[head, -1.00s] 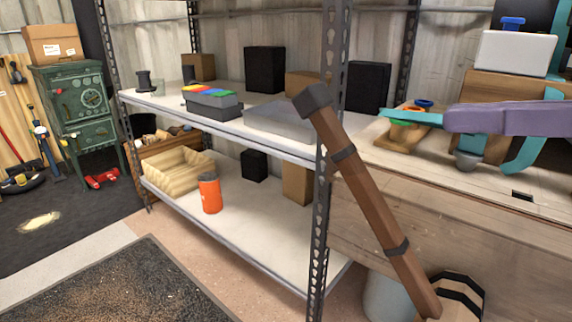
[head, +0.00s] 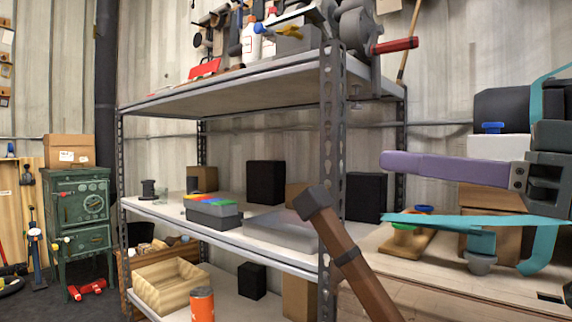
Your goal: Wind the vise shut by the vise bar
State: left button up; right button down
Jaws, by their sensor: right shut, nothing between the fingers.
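A teal metal piece (head: 440,223), which looks like the vise, is on the wooden workbench at the right of the head view. It has a long flat arm pointing left, a curved strip and a grey round part (head: 481,263) beneath. I cannot make out the vise bar or the jaw gap. My right gripper (head: 388,163) comes in from the right, with a dark grey body and long purple fingers. The fingers are shut and empty, pointing left, above the teal piece in the picture. I cannot tell the depth between them. My left gripper is out of view.
A long brown-handled hammer (head: 352,265) leans at the shelf post left of the workbench (head: 400,297). A wooden block with coloured knobs (head: 405,240) lies left of the teal piece. The metal shelf (head: 160,209) holds boxes; a red-handled crank tool (head: 395,45) sits on top.

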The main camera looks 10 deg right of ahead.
aim_at(326, 197)
jog(key=w+a, duration=0.1)
jog(key=w+a+f+p, duration=0.1)
jog(key=w, duration=0.1)
jog(key=w+a+f, duration=0.1)
jog(key=w+a, duration=0.1)
jog(key=shift+f, duration=0.15)
jog(key=shift+w+p, duration=0.1)
jog(key=shift+p, duration=0.4)
jog(key=shift+w+a+f+g+h+p, duration=0.35)
jog(key=shift+w+a+f+p, duration=0.35)
jog(key=shift+p, duration=0.4)
jog(key=shift+w+f, duration=0.1)
jog(key=shift+w, duration=0.05)
